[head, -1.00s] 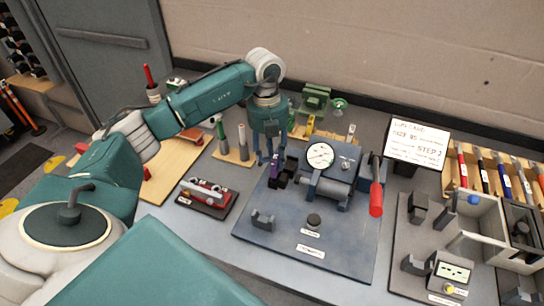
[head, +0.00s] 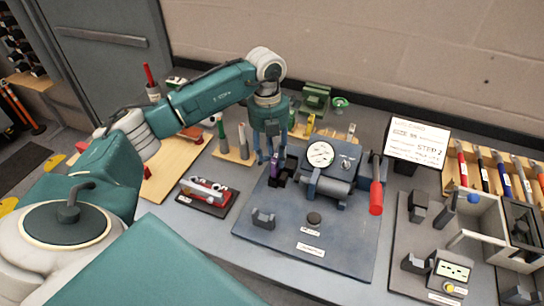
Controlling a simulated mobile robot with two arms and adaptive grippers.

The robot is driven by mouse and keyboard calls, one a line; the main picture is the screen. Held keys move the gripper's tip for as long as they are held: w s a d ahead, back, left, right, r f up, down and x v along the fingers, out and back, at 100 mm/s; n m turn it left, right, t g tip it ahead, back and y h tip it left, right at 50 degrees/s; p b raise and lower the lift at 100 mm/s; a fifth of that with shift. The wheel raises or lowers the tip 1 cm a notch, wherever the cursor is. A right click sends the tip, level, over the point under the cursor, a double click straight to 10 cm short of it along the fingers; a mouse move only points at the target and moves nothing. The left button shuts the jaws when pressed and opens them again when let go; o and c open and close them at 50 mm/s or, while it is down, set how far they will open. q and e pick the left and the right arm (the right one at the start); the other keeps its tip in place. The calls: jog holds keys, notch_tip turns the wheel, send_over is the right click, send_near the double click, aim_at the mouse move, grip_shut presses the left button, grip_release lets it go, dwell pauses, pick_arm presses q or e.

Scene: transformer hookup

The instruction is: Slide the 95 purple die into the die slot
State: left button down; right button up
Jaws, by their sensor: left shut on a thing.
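My left gripper (head: 269,158) points down at the left edge of the crimping press (head: 331,183), with its fingers shut on the small purple die (head: 278,162). The die is partly hidden by the fingers. A dark block (head: 286,178), which looks like the die slot, is on the left side of the press, right beside the die. I cannot tell whether the die is inside the slot or only touching it. My right gripper is not in view.
The press has a round gauge (head: 320,154) and a red-handled lever (head: 376,190) on a blue-grey base plate (head: 330,257). A red and silver tool (head: 207,191) lies on a dark tray at left. A sign (head: 417,143) stands at the back. The plate's front is mostly clear.

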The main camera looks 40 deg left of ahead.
pick_arm(q)
jog(key=shift+f+b, duration=0.6)
jog(key=shift+f, duration=0.25)
jog(key=shift+f+b, duration=0.5)
jog(key=shift+f, duration=0.2)
dwell(0.4)
jog(key=shift+s+f, duration=0.15)
jog(key=shift+s, duration=0.05)
dwell(0.7)
jog(key=shift+w+r+p, duration=0.15)
jog(key=shift+r+p, duration=0.35)
jog(key=shift+r, duration=0.1)
jog(key=shift+r+p, duration=0.35)
jog(key=shift+r, duration=0.65)
jog(key=shift+p, duration=0.3)
